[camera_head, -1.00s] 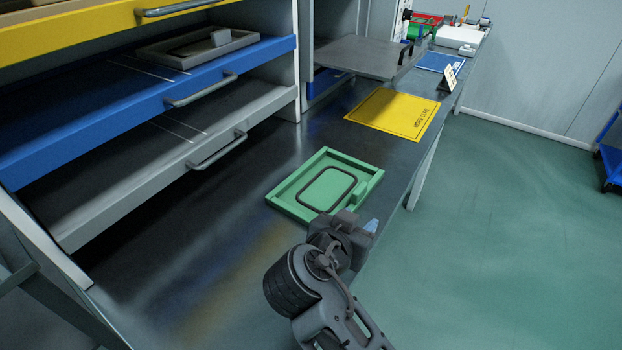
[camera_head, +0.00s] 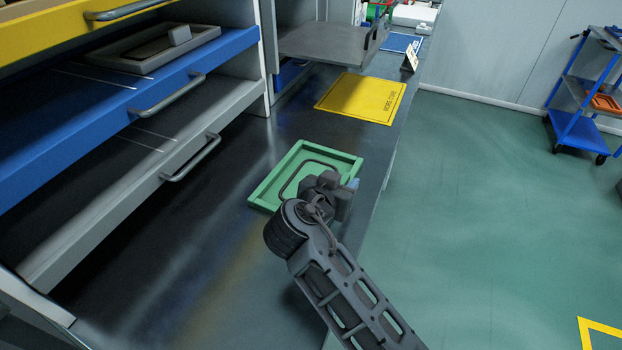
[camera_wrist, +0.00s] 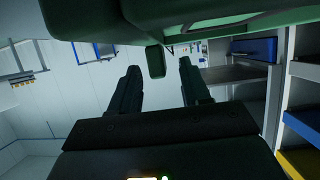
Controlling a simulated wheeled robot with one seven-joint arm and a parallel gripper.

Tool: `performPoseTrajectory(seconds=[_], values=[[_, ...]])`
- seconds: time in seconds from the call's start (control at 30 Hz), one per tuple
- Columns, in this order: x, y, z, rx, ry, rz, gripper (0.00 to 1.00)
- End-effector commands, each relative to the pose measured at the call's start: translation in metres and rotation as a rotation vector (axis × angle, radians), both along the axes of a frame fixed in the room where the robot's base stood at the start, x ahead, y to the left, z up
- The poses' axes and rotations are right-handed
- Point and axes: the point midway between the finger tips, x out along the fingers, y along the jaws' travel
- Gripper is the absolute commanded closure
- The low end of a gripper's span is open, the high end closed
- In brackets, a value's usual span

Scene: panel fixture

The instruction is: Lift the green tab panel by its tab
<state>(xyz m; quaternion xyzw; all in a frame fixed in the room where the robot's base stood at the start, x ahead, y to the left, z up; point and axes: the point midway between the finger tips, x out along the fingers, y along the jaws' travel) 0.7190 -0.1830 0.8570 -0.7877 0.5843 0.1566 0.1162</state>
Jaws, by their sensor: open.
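The green tab panel (camera_head: 272,180) lies on the dark bench top in the head view, inside a raised green rim with a dark rounded outline on its face. My gripper (camera_head: 340,188) is at its right side and covers the part where the tab is. In the wrist view, a green tab (camera_wrist: 155,61) shows in the gap between the tips of my open gripper (camera_wrist: 157,74), slightly beyond them. I see no finger touching it. Green panel parts (camera_wrist: 75,18) fill the top of that view, close to the camera.
A drawer cabinet with yellow, blue (camera_head: 180,85) and grey (camera_head: 150,180) drawers stands left of the bench. A yellow mat (camera_head: 362,98) lies beyond the panel. A grey shelf (camera_head: 325,45) stands behind it. A blue cart (camera_head: 578,125) is off at the right.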

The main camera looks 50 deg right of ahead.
Motion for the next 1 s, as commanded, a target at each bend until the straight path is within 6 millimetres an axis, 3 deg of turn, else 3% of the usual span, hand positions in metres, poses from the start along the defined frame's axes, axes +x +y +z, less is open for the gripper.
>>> performPoseTrajectory(seconds=[0.3,0.77,1.0], values=[[0.0018,-0.0045,-0.0023,0.0,-0.001,0.002,0.54],[0.0017,-0.0042,-0.0022,0.0,-0.001,0.002,0.98],[0.0017,-0.0042,-0.0023,0.001,0.0,0.002,1.0]])
